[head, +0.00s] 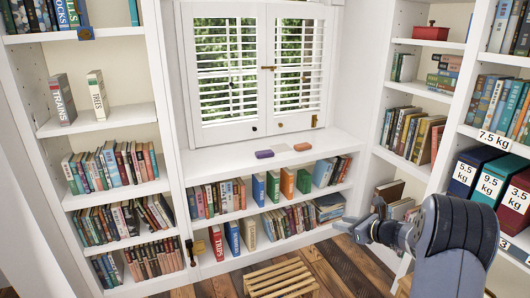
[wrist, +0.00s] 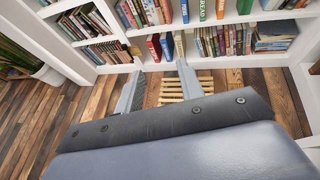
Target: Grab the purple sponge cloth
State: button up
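The purple sponge cloth (head: 264,154) lies flat on the white ledge (head: 225,165) below the shuttered window in the head view. A pale grey cloth-like piece (head: 283,148) and an orange one (head: 302,147) lie to its right. My gripper (head: 362,218) is at the lower right in the head view, well apart from the cloth and lower in the picture. In the wrist view my gripper (wrist: 160,88) shows two spread fingers with nothing between them. The purple cloth does not show in the wrist view.
Bookshelves full of books (head: 112,165) line both sides and the space under the ledge. A slatted wooden piece (head: 280,279) stands on the plank floor (head: 345,262). Boxes with weight labels (head: 470,172) stand at the right. The ledge is mostly bare.

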aim_at(265, 153)
jog(key=i+j+z, duration=0.1)
jog(key=i+j, duration=0.35)
jog(key=j, duration=0.2)
jog(key=i+j+z, duration=0.15)
jog(key=i+j, duration=0.3)
jog(key=j, duration=0.2)
jog(key=i+j+z, duration=0.15)
jog(key=j, duration=0.2)
jog(key=i+j+z, duration=0.1)
jog(key=j, duration=0.25)
jog(key=i+j, duration=0.3)
jog(key=i+j+z, duration=0.15)
jog(key=j, duration=0.3)
